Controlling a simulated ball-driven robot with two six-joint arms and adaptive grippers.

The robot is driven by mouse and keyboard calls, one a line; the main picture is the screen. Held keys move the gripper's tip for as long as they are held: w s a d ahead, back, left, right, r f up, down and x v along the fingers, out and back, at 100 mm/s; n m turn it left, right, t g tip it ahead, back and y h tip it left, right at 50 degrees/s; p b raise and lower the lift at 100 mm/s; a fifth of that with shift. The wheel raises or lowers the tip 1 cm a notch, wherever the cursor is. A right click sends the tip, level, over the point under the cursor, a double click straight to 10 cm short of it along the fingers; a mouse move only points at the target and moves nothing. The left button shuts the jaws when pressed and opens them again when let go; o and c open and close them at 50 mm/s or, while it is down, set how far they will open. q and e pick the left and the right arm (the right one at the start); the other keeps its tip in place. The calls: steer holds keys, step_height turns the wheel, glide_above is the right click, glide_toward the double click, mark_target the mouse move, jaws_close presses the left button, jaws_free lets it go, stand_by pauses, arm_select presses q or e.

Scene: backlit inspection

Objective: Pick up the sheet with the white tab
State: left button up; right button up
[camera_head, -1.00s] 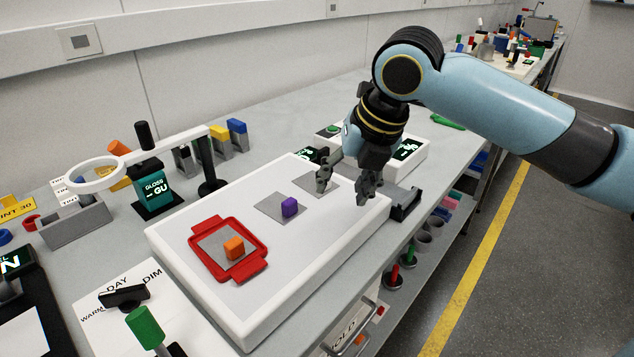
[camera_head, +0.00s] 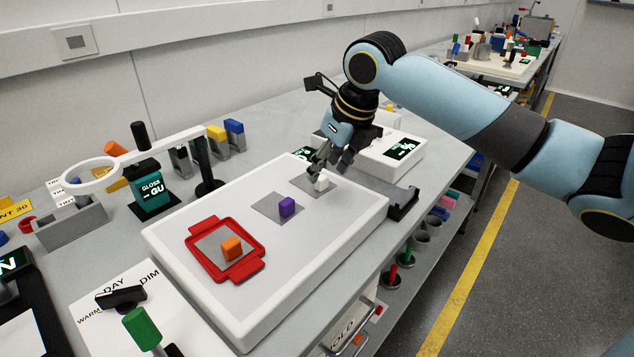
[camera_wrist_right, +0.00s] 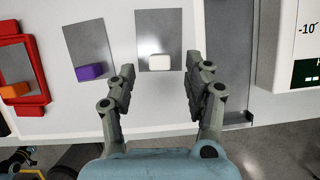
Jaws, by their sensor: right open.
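The sheet with the white tab (camera_wrist_right: 159,35) is a grey rectangle lying on the white light panel (camera_head: 190,290). Its white tab (camera_head: 321,183) stands at the sheet's near end and also shows in the wrist view (camera_wrist_right: 159,62). My right gripper (camera_wrist_right: 163,72) is open, its fingers apart on either side of the white tab and not touching it in the wrist view. In the head view the right gripper (camera_head: 325,170) is at the tab and partly covers the sheet. My left gripper is not in view.
A sheet with a purple tab (camera_head: 287,206) lies beside it. A sheet with an orange tab (camera_head: 231,248) lies inside a red frame (camera_head: 256,272). A ring magnifier (camera_head: 90,176) stands left of the panel. A white box with a display (camera_head: 400,150) stands behind the panel.

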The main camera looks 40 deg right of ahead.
mark_target(321, 177)
steer(key=shift+x, duration=1.55)
steer(key=c, duration=1)
steer(key=shift+r, duration=0.1)
